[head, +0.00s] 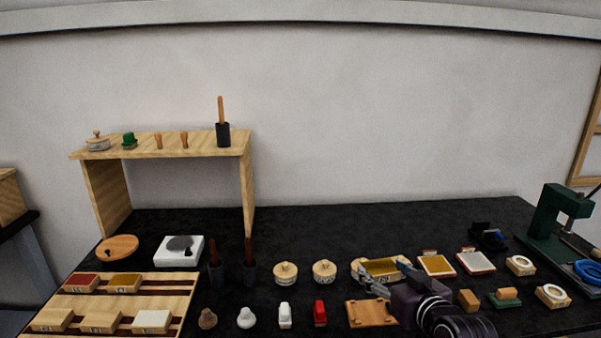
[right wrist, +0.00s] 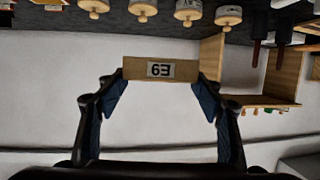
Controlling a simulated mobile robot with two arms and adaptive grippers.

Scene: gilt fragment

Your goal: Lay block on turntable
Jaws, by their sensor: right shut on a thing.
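My right gripper (head: 386,276) is shut on a wooden block (head: 380,267) with a yellow top, above the front right of the black table. In the right wrist view the block (right wrist: 135,69) spans between the fingertips of the gripper (right wrist: 161,80), with a dark-on-light label on its face. A round wooden disc (head: 122,245) with a dark knob, which looks like the turntable, lies far left on the table, well away from the block. It is bare. My left gripper is not in view.
A slotted wooden rack (head: 67,300) with several blocks is at front left, beside a white box (head: 171,258) with a grey disc. Dark holders, round lidded pots (head: 285,273) and small stamps fill the middle front. A wooden shelf (head: 205,147) stands behind; the table's back middle is clear.

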